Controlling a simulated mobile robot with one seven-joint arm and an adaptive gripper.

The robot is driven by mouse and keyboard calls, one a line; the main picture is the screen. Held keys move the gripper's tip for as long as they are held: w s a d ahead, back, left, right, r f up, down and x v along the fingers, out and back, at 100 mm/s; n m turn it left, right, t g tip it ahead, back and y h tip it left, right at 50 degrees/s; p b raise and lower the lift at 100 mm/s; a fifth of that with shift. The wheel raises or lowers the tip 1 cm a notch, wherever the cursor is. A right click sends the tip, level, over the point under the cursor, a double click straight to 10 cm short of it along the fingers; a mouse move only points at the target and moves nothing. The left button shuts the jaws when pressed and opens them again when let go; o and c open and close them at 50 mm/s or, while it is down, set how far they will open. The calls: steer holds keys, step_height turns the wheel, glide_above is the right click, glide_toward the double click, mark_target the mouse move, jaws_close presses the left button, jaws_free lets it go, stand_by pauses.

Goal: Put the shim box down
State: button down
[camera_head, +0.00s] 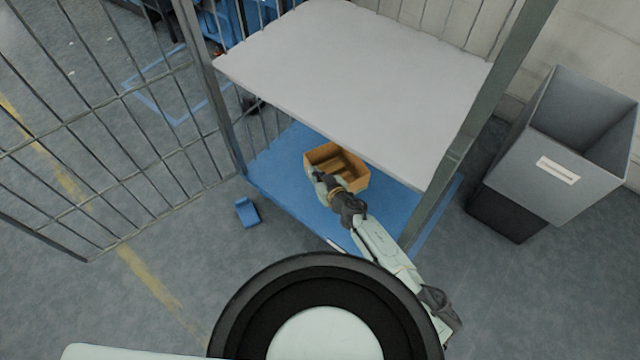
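An orange-brown open-topped box (322,155), which I take to be the shim box, is at the blue lower shelf (278,172), under the grey upper shelf.
The grey upper shelf (360,75) overhangs the box's far side. Shelf posts (447,155) stand right and left. A small blue object (247,211) lies on the floor at left. A grey bin (560,150) stands at right. Wire mesh panels (110,130) close off the left.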

steer(key=shift+f+b, duration=2)
steer(key=shift+f, duration=0.7)
steer(key=c, duration=1.8)
jaws_free()
steer(key=shift+s+d+r+p, duration=0.1)
steer(key=shift+d+r+p, duration=0.05)
steer(key=shift+r+p, duration=0.3)
steer(key=p+v, duration=0.4)
steer(key=v, duration=0.2)
steer(key=shift+s+d, duration=0.2)
steer(key=shift+s, duration=0.3)
